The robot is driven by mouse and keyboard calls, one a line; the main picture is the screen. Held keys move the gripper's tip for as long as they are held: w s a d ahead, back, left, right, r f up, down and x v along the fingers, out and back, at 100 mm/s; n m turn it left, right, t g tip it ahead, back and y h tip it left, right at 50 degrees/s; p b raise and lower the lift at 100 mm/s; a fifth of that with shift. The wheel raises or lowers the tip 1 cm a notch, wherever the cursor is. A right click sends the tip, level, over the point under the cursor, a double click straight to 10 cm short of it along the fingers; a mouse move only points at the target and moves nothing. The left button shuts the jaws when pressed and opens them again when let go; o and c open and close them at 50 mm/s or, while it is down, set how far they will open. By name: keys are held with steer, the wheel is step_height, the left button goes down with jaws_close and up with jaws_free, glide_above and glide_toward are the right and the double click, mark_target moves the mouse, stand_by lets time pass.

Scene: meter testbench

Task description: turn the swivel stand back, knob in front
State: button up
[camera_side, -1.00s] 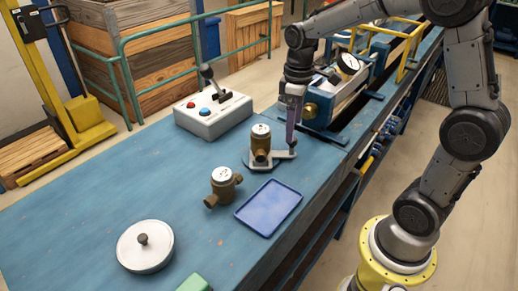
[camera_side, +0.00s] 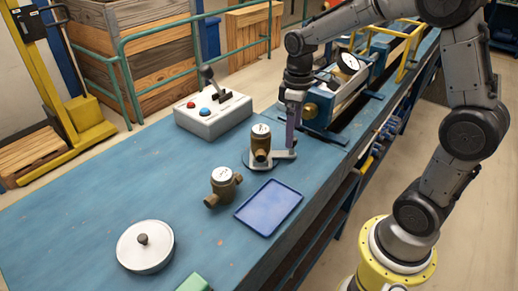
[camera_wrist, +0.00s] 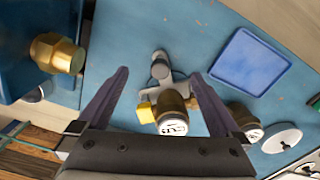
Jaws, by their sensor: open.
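The swivel stand (camera_side: 259,170) is a grey plate on the blue bench, with a brass meter (camera_side: 261,147) with a white dial upright on it. The stand's arm reaches right in the side view, to beneath my gripper (camera_side: 291,146). In the wrist view the grey knob (camera_wrist: 160,68) stands at the stand's far end, between the fingertips of my gripper (camera_wrist: 159,73). The fingers are open, with gaps on both sides of the knob. The meter (camera_wrist: 172,110) lies nearer the palm in that view. In the side view the finger hides most of the knob.
A second brass meter (camera_side: 223,184) stands loose to the front left, beside a blue tray (camera_side: 268,207). A control box (camera_side: 213,115) stands behind. The blue test rig (camera_side: 320,112) is close behind my gripper.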

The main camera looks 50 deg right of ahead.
steer(key=shift+f, duration=0.3)
steer(key=shift+f, duration=0.3)
steer(key=shift+f, duration=0.2)
steer(key=c, duration=0.4)
steer(key=shift+o, duration=0.2)
